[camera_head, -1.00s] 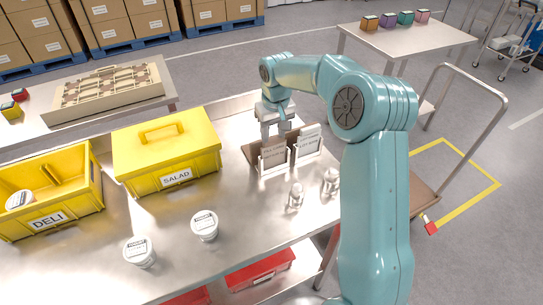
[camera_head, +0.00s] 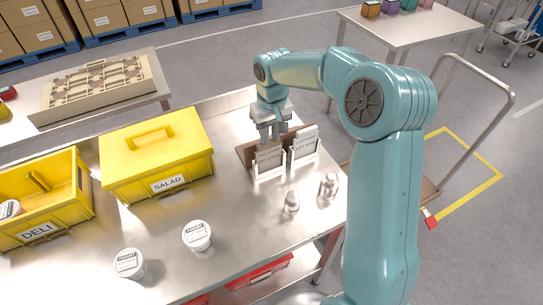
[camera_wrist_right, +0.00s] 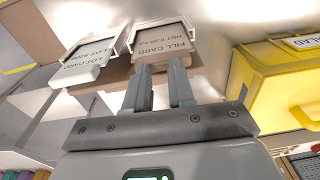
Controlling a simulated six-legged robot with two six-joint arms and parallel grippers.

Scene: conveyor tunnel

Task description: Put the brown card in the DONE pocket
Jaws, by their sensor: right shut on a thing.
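The brown card (camera_head: 269,153), greyish brown, stands in the left of two white-framed pockets on a brown board. The wrist view shows it as a card (camera_wrist_right: 162,38) printed "FILL CARD". My right gripper (camera_head: 272,137) is above the left pocket, its fingers shut on the card's top edge; the fingers (camera_wrist_right: 163,72) also show in the wrist view. A white card (camera_head: 304,140) stands in the right pocket, printed "LOT CARD" (camera_wrist_right: 90,55) in the wrist view. No DONE label is readable. My left gripper is out of view.
Two small metal shakers (camera_head: 292,201) stand in front of the pockets. The yellow SALAD box (camera_head: 157,155) and the DELI crate (camera_head: 40,232) are on the left. Yogurt tubs (camera_head: 197,236) stand near the front edge. Bare steel lies between the tubs and pockets.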

